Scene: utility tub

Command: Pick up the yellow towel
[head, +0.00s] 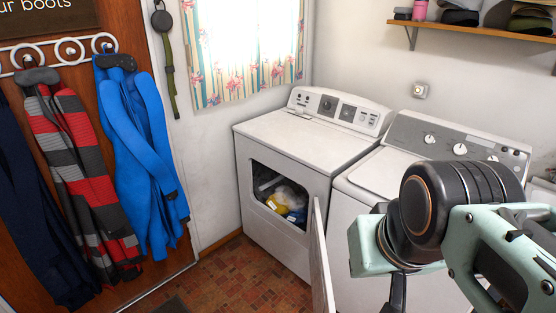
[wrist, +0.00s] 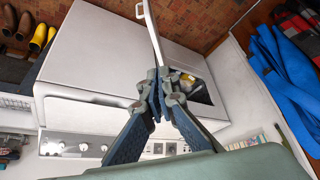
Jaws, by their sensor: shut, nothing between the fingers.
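The yellow towel (head: 277,206) appears as a small yellow patch among white and dark laundry inside the dryer's (head: 290,143) front opening. The opening's rim hides part of the load. A yellow patch also shows in the wrist view (wrist: 188,77), just beyond the fingers, partly hidden by them. The dryer door (head: 320,262) stands open, swung out on the right side of the opening. My gripper (wrist: 157,88) is shut and empty, in front of the opening in the wrist view and apart from the laundry. In the head view my arm hangs over the right-hand machine.
A washer (head: 385,172) stands right of the dryer. The open door's edge (wrist: 150,20) juts out close by my fingers in the wrist view. Coats (head: 140,150) hang at the left. Boots (wrist: 38,35) stand at the wrist view's upper left. The tiled floor (head: 235,270) before the dryer is clear.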

